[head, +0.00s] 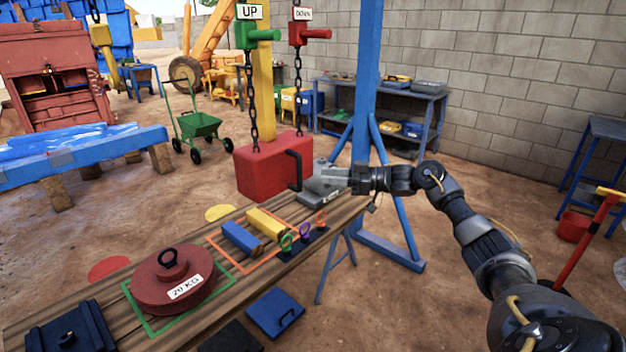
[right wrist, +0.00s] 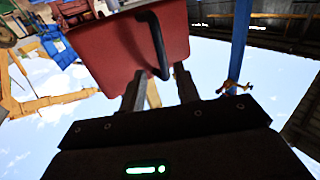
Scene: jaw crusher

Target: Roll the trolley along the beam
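A red box-shaped block with a black bar handle (head: 293,170), perhaps the trolley, hangs (head: 262,172) on chains over the bench's far end. No overhead beam shows clearly in the head view. The block (right wrist: 125,45) and its handle (right wrist: 157,40) fill the upper middle of the right wrist view. My right gripper (head: 338,176) is just right of the handle in the head view. Its fingers (right wrist: 160,88) are apart, with the handle's lower end between them in that picture; I cannot tell whether they touch it. My left gripper is not in view.
Green UP (head: 250,35) and red DOWN (head: 303,33) handles hang above the block. The wooden bench (head: 100,290) carries a 20 KG weight (head: 172,283), blue and yellow bars and coloured shackles. A blue post (head: 367,75) stands close behind my right gripper.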

